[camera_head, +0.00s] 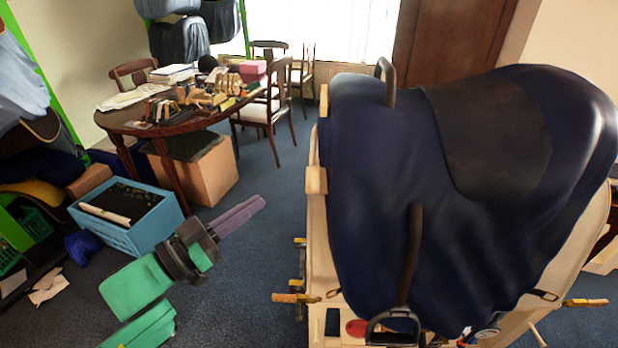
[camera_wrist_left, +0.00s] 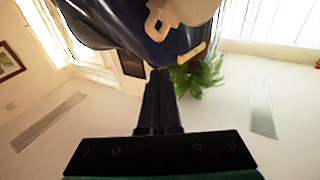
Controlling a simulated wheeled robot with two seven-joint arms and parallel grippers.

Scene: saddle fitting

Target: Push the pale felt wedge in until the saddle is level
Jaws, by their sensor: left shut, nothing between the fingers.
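The navy saddle (camera_head: 400,190), with a darker patch on top, sits on a pale wooden stand (camera_head: 318,265) at the right of the head view. I cannot tell whether it is level. A pale block (camera_head: 316,180) sticks out at the saddle's left edge; I cannot tell whether it is the felt wedge. In the left wrist view, the saddle's dark underside (camera_wrist_left: 110,20) shows with a small pale piece (camera_wrist_left: 190,56) at its edge. My left gripper (camera_head: 262,200) is shut and empty, left of the stand and apart from it. My right gripper is not in view.
A stirrup (camera_head: 392,322) hangs on the saddle's near side. Orange-handled clamps (camera_head: 296,298) jut from the stand. A blue crate (camera_head: 150,232), a cardboard box (camera_head: 200,170) and a cluttered table (camera_head: 120,122) stand at left. Carpet between the box and the stand is clear.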

